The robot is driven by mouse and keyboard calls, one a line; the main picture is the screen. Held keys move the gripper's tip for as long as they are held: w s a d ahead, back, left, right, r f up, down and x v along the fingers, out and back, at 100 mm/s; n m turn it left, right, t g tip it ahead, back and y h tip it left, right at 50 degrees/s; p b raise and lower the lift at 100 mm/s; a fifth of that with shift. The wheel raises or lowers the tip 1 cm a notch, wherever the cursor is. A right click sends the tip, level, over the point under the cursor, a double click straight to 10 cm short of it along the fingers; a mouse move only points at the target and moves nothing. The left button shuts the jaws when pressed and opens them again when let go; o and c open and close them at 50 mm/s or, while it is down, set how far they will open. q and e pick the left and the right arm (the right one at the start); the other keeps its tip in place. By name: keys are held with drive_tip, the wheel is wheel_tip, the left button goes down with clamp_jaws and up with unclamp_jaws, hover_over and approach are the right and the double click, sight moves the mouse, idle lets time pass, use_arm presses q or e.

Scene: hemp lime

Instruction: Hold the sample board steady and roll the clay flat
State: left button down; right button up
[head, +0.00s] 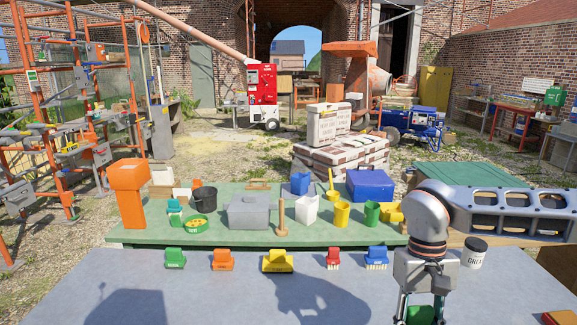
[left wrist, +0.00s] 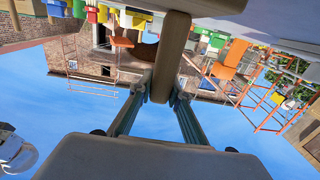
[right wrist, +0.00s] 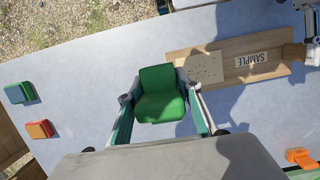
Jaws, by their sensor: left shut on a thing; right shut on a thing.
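The sample board (right wrist: 225,70) is a wooden plank with a "SAMPLE" label in the right wrist view. A pale speckled patch (right wrist: 204,67) lies on it; I cannot tell whether this is the clay. My left gripper (left wrist: 160,88) is shut on a tan wooden handle (left wrist: 171,50), which appears to belong to the board. My right gripper (right wrist: 161,98) is shut on a green block-like tool (right wrist: 160,94), to the left of the patch. In the head view it shows at the lower right (head: 420,314), partly cut off. No roller is identifiable.
Several coloured block-like tools, such as a yellow one (head: 278,261), line the grey table (head: 210,290). Behind stands a green table (head: 150,237) with buckets, boxes and cups. A dark-lidded tub (head: 473,253) stands right of my right arm.

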idle(0.6)
idle(1.7)
drive_tip(key=a+f, duration=0.4)
drive_tip(key=a, duration=0.4)
drive_tip(key=a+f, duration=0.4)
drive_tip(key=a, duration=0.4)
drive_tip(key=shift+w+f, duration=0.15)
drive_tip(key=shift+f, duration=1.4)
drive_tip(key=shift+w+f, duration=0.15)
drive_tip(key=shift+f, duration=1.35)
drive_tip(key=shift+w+x, duration=0.25)
drive_tip(key=shift+x, duration=0.8)
drive_tip(key=shift+f, duration=0.1)
